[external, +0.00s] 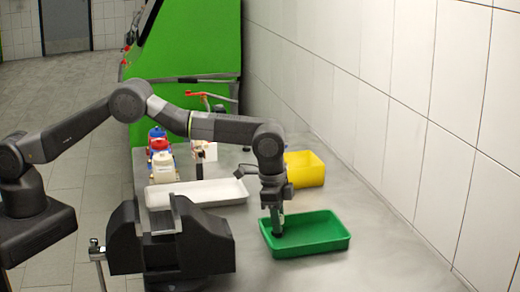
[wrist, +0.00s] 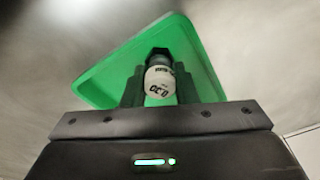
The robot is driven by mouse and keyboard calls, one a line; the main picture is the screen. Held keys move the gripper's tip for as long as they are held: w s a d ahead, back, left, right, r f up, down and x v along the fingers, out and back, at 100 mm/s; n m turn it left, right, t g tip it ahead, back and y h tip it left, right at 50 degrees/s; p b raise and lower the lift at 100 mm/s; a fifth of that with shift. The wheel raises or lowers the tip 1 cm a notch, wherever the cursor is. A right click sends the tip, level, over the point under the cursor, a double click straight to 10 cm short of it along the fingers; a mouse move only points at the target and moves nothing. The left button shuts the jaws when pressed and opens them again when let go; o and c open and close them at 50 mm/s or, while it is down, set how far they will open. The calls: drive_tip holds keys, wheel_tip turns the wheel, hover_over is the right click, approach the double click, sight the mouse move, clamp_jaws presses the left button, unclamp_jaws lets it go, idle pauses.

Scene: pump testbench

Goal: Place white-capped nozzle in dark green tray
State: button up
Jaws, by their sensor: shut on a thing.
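My gripper (wrist: 160,88) is shut on the white-capped nozzle (wrist: 160,82). In the wrist view the nozzle's white cap with dark print faces the camera between the two fingers. The green tray (external: 328,244) stands on the table at the right in the external view. It also shows behind the fingers in the wrist view (wrist: 100,82). My gripper (external: 277,222) points down at the left part of the tray. The lower end of the gripper and nozzle overlaps the tray's inside. I cannot tell whether the nozzle touches the tray floor.
A white tray (external: 222,194) lies to the left of my gripper. A yellow bin (external: 308,170) stands behind the green tray. Several small bottles (external: 163,168) stand behind the white tray. A black vise (external: 140,240) is at the front left. A tiled wall (external: 400,130) bounds the right.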

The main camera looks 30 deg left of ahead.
drive_tip(key=o, duration=1)
drive_tip(key=shift+f, duration=0.15)
wheel_tip(320, 180, up, 12)
drive_tip(key=a+b, duration=0.1)
drive_tip(key=shift+s+a, duration=0.2)
